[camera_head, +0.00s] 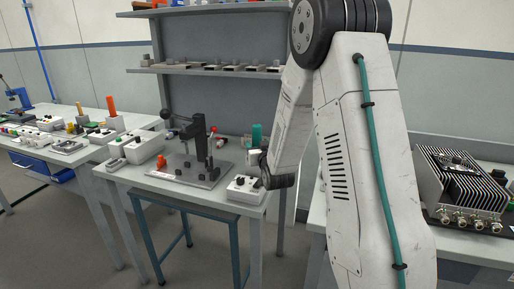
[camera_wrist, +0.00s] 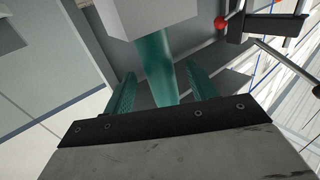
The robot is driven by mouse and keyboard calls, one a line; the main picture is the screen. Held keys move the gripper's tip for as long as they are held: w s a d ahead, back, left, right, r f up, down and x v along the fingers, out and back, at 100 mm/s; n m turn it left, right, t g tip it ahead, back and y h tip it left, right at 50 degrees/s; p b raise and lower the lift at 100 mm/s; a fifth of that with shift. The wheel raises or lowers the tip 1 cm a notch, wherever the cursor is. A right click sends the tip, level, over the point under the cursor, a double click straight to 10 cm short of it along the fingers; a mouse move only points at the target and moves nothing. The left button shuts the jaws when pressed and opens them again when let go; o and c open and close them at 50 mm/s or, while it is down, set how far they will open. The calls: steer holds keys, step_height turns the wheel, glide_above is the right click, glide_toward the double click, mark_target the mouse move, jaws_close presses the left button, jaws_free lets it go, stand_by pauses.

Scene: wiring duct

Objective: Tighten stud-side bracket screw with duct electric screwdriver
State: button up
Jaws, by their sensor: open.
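In the wrist view, my gripper (camera_wrist: 161,88) is open, with one teal finger on each side. A teal cylinder (camera_wrist: 157,72), which looks like the screwdriver's handle, stands between the fingers with gaps visible beside it. Its far end meets a pale grey block (camera_wrist: 152,14). In the head view, a teal upright piece (camera_head: 257,134) shows behind the worktable's right end; I cannot tell whether it is the tool or a finger. My arm covers much of that area. The bracket and its screw cannot be made out.
A bench press (camera_head: 198,150) with a red-knobbed lever stands on the middle table, left of my arm. A white control box (camera_head: 245,188) sits at the table's front right corner. A finned black unit (camera_head: 465,185) is on the right bench. Shelves (camera_head: 215,70) stand behind.

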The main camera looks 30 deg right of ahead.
steer(key=shift+x, duration=1.35)
jaws_close()
step_height(320, 180, up, 18)
step_height(320, 180, up, 11)
steer(key=shift+r, duration=0.25)
stand_by(0.7)
